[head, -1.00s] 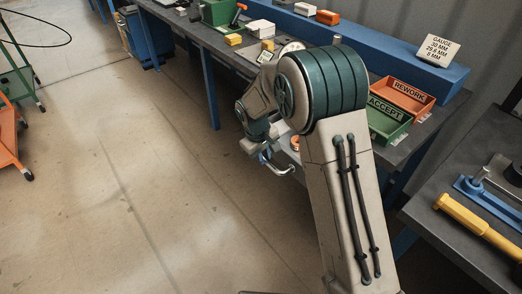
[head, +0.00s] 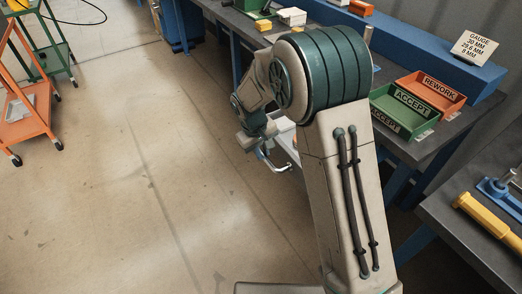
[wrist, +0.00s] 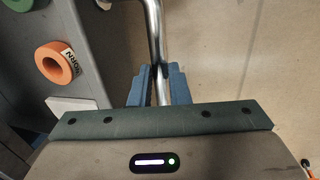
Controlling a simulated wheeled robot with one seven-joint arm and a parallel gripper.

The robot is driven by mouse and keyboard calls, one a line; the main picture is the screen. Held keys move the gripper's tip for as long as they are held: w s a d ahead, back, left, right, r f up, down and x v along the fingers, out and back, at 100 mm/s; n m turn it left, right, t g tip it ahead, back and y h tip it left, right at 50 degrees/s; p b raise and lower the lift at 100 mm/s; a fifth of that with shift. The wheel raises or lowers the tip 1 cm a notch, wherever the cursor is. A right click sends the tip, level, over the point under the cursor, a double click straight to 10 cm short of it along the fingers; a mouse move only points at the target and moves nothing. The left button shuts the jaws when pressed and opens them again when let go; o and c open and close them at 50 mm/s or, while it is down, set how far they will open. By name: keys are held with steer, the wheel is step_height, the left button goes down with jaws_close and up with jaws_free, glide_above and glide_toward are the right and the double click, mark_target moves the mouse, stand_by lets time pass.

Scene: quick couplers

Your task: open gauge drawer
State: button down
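The metal bar handle (wrist: 154,30) runs between the two blue fingers of my gripper (wrist: 160,86) in the wrist view. The fingers are close on both sides of the bar and appear shut on it. In the head view my gripper (head: 262,150) is at the bench's front side, with the curved handle (head: 281,168) sticking out below it. The grey drawer (wrist: 92,60) appears beside the handle at the left of the wrist view. An orange ring marked WORN (wrist: 57,62) and part of a green ring (wrist: 18,4) show there. My arm hides much of the drawer in the head view.
Green ACCEPT (head: 402,112) and orange REWORK (head: 436,90) trays stand on the bench, near a gauge sign (head: 476,47). A side table with a yellow-handled tool (head: 487,213) is at right. An orange cart (head: 27,120) stands at far left. The floor between is clear.

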steer(key=c, duration=1.4)
jaws_free()
steer(key=shift+o, duration=0.2)
steer(key=shift+r, duration=0.1)
step_height(320, 180, up, 13)
steer(key=s+a+p, duration=0.1)
steer(key=a, duration=0.1)
steer(key=shift+s+a+r, duration=0.15)
steer(key=shift+s+r, duration=0.05)
steer(key=shift+s, duration=0.1)
steer(key=s+d+r+m+y+p, duration=0.1)
steer(key=s+d+r+m+p, duration=0.25)
steer(key=s+d+r, duration=0.7)
steer(key=s+d+m+t+p, duration=0.1)
steer(key=s+d+m+p, duration=0.2)
steer(key=s+d, duration=0.6)
steer(key=s+p, duration=0.1)
steer(key=s, duration=0.2)
steer(key=shift+r+t+y, duration=0.15)
steer(key=shift+t+y, duration=0.15)
steer(key=shift+y, duration=0.1)
